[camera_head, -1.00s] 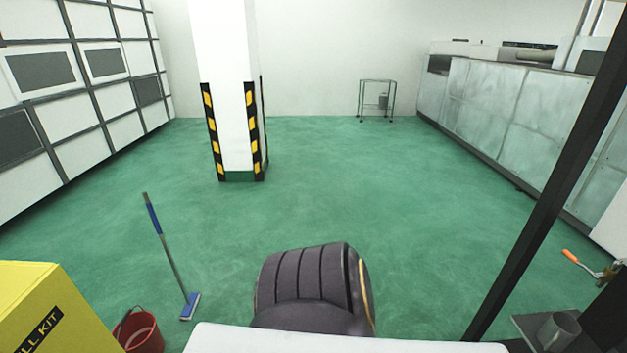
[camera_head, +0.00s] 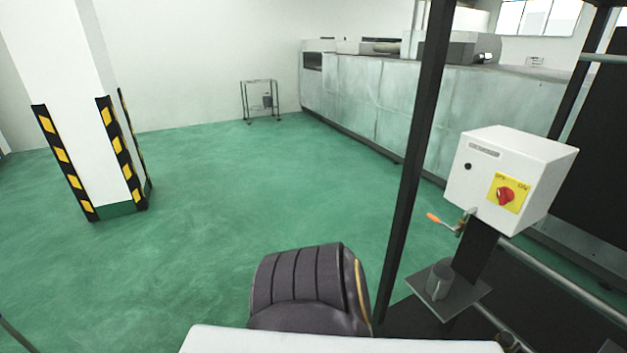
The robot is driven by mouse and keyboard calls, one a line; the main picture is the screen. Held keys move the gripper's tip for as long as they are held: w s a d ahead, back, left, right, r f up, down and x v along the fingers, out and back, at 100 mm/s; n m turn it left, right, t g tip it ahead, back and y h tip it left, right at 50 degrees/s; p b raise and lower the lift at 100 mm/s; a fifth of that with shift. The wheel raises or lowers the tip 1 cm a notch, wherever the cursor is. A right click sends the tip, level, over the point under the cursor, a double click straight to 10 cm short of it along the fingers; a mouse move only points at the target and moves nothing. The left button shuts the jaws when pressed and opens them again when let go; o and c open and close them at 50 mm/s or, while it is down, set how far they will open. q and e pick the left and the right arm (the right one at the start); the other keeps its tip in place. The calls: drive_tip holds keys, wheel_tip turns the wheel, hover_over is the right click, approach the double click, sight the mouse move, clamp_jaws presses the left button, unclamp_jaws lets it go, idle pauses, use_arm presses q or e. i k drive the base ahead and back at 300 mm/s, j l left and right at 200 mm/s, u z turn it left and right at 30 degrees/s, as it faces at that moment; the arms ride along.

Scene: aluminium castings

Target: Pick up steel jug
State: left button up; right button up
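A grey metal-looking jug (camera_head: 439,281) stands upright on a small grey shelf (camera_head: 462,300) at the lower right. A second small grey vessel (camera_head: 267,101) sits on the wheeled cart far back by the wall; it is too small to tell what it is. Neither gripper shows in the head view, and nothing is seen touching the jug.
A white box with a red switch (camera_head: 506,195) is mounted above the shelf, with an orange-handled lever (camera_head: 440,222) below it. A dark post (camera_head: 410,170) stands left of the shelf.

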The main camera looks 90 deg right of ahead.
sight(441, 277)
drive_tip(key=l+z, duration=0.2)
drive_tip(key=z, duration=0.3)
drive_tip(key=k+l+z, duration=0.1)
drive_tip(key=l+z, duration=0.15)
drive_tip(key=z, duration=0.25)
drive_tip(key=l+z, duration=0.25)
drive_tip(key=z, duration=0.25)
drive_tip(key=i+l+z, duration=0.1)
drive_tip(key=z, duration=0.4)
drive_tip(key=i+l+z, duration=0.1)
drive_tip(key=l+z, duration=0.2)
drive_tip(key=z, duration=0.2)
drive_tip(key=i+l+z, duration=0.1)
drive_tip(key=z, duration=0.4)
drive_tip(key=i+l+z, duration=0.15)
drive_tip(key=z, duration=0.35)
drive_tip(key=i+z, duration=0.15)
drive_tip(key=z, duration=0.35)
